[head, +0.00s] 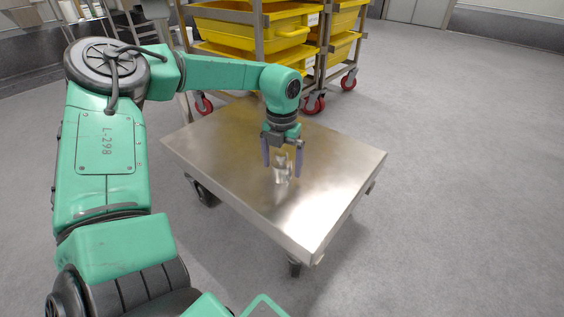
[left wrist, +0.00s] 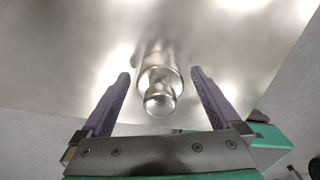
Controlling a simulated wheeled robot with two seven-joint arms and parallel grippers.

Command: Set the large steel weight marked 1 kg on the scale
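The steel weight (head: 281,171) stands on the steel top of a low wheeled cart (head: 330,180) in the head view. It is a shiny cylinder with a knob on top, and no marking can be read. My left gripper (head: 282,164) is open above it, with its two purple fingers on either side of the weight. In the left wrist view the weight (left wrist: 160,85) lies between the spread fingers (left wrist: 160,90), with a gap on both sides. My right gripper is not in view. I see no scale in these frames.
A rack with yellow bins (head: 255,30) on red casters stands behind the cart. The rest of the cart top is bare. Open grey floor (head: 460,150) lies to the right. Cupboard doors (head: 418,10) are at the far back.

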